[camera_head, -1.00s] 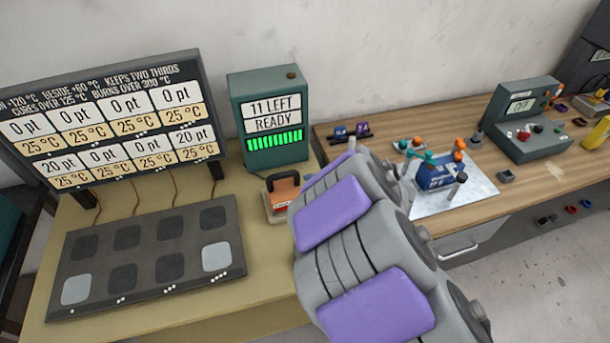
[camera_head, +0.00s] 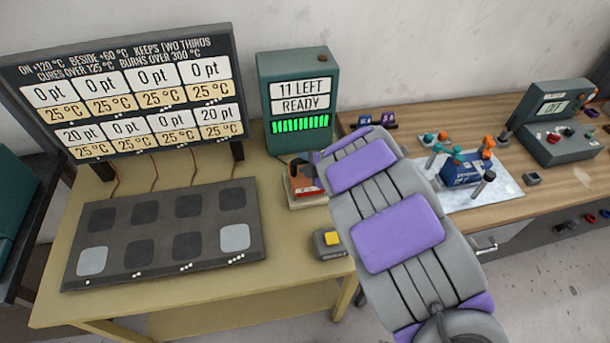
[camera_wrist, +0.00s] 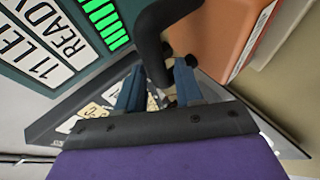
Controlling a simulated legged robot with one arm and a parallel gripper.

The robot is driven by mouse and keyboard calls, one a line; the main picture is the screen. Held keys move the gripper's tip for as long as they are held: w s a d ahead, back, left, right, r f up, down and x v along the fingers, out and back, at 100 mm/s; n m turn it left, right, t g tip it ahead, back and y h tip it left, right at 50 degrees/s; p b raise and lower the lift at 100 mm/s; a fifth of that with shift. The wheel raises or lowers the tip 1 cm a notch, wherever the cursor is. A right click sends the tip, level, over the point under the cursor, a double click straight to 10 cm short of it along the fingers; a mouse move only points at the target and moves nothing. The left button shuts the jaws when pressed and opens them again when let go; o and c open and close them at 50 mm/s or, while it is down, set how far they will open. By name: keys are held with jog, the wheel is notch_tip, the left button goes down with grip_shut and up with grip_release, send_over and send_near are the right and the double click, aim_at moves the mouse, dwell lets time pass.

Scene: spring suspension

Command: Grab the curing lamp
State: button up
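The curing lamp appears to be the orange block with a black handle (camera_head: 303,187) on the bench in front of the green box; my arm hides its right part. In the wrist view its orange body (camera_wrist: 215,35) fills the top right, and its black handle (camera_wrist: 152,45) reaches down toward my fingers. My gripper (camera_wrist: 160,72) has its two blue fingers apart, with the handle's lower end between or just beyond the tips. I cannot tell whether the fingers touch it. In the head view my arm hides the gripper.
The green box (camera_head: 297,100) reads "11 LEFT READY" and stands close behind the lamp. A dark plate with square pads (camera_head: 160,225) lies left, below a display board (camera_head: 125,95). A small box with a yellow button (camera_head: 331,242) sits at the bench's front. A wooden bench (camera_head: 420,140) continues right.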

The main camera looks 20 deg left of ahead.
jog(key=shift+w+a+f, duration=0.2)
jog(key=shift+a+f, duration=0.05)
jog(key=shift+a, duration=0.2)
jog(key=shift+w+a+f, duration=0.2)
jog(key=shift+w+f, duration=0.05)
jog(key=shift+w, duration=0.05)
jog(key=shift+w+f+b, duration=0.3)
jog(key=shift+w, duration=0.1)
jog(key=shift+w+d+f, duration=0.1)
jog(key=shift+w+d, duration=0.1)
jog(key=shift+w, duration=0.2)
jog(key=shift+a+f, duration=0.1)
jog(key=shift+a, duration=0.3)
jog(key=shift+c, duration=0.2)
jog(key=shift+a+f, duration=0.15)
jog(key=shift+a, duration=0.35)
jog(key=c, duration=0.3)
jog(key=shift+d, duration=0.15)
jog(key=c, duration=0.3)
jog(key=shift+s+d, duration=0.1)
jog(key=shift+d, duration=0.3)
grip_shut()
jog(key=shift+a, duration=0.1)
